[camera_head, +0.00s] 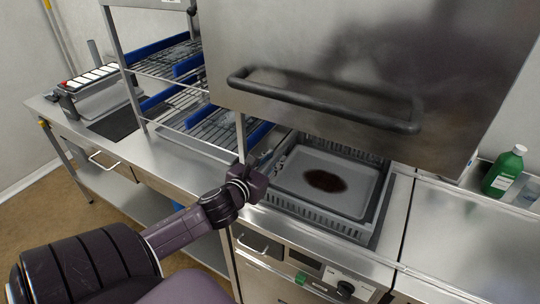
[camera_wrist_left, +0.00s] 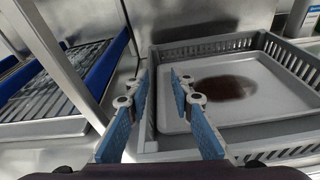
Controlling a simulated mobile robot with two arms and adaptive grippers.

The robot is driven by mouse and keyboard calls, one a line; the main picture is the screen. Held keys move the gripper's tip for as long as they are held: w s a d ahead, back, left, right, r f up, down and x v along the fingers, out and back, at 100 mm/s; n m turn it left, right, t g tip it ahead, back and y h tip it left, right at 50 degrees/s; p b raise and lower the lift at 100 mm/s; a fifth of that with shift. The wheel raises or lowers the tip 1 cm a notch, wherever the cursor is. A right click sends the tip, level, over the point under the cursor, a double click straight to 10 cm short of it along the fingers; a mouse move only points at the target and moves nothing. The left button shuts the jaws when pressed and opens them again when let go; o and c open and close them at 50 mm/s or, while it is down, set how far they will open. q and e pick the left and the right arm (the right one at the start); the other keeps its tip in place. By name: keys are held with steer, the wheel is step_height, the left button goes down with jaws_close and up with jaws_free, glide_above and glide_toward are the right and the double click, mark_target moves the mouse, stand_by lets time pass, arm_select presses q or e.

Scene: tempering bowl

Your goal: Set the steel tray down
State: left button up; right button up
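The steel tray (camera_head: 298,165) is a shallow grey tray with a dark brown patch (camera_head: 325,181) on its floor. It lies level inside a grey slotted rack (camera_head: 312,216) under the raised steel hood. In the left wrist view the tray (camera_wrist_left: 272,82) fills the right half. My left gripper (camera_head: 264,163) is at the tray's left side. In the left wrist view its blue-padded fingers (camera_wrist_left: 160,82) are apart, with the left edge of the rack and tray showing between them. I see no contact with the tray. My right gripper is not in view.
The raised hood with its dark bar handle (camera_head: 322,104) hangs over the rack. A wire shelf unit (camera_head: 185,95) with blue-edged racks stands close on the left. A green bottle (camera_head: 505,171) stands at the right. The counter (camera_head: 455,225) right of the rack is clear.

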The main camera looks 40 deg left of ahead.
arm_select(q)
steer(key=shift+v, duration=1.1)
stand_by(0.6)
